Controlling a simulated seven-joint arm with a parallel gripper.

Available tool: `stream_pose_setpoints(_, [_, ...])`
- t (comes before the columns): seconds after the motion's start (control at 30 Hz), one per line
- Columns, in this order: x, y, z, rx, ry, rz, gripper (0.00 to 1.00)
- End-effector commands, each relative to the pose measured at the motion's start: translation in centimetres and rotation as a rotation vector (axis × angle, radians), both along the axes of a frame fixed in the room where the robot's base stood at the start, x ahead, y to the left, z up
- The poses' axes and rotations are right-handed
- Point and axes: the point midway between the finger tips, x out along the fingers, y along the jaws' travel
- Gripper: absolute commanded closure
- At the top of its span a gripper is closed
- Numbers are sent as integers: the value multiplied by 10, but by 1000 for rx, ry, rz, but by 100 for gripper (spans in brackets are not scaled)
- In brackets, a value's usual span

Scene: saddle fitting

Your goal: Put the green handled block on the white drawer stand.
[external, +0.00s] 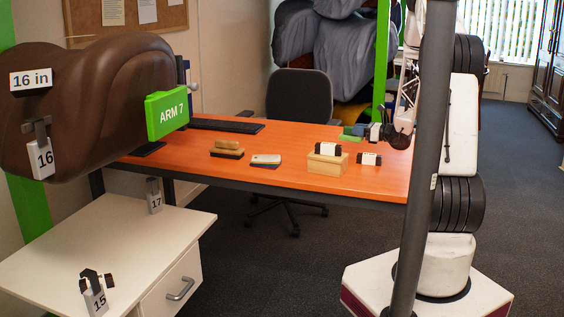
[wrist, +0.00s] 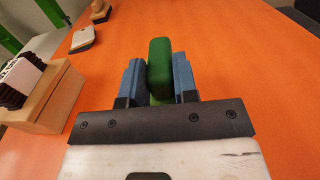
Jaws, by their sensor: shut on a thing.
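The green handled block (external: 351,133) is at the far right of the orange table in the external view, at or just above its surface; I cannot tell if it touches. In the wrist view, its green handle (wrist: 160,66) stands between the two blue fingers of my gripper (wrist: 159,80). My gripper is shut on the handle, and the lower part of the block is mostly hidden. The white drawer stand (external: 110,238) is at the lower left, apart from the table.
The stand holds clamps tagged 15 (external: 95,300) and 17 (external: 154,197). A brown saddle form (external: 90,105) hangs over its back, with a green ARM 7 sign (external: 167,108). A wooden box with a dark-bristled brush (external: 327,160), more brushes and a white-topped pad (external: 266,160) lie on the table.

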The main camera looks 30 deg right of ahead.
Motion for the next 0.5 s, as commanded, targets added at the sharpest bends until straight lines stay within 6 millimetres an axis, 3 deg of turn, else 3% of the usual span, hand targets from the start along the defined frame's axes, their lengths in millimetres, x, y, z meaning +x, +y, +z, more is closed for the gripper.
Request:
stream_pose_setpoints(0.27, [11, 9, 0, -2, -6, -18, 98])
stream_pose_setpoints(0.5, [40, 34, 0, -6, -17, -69, 98])
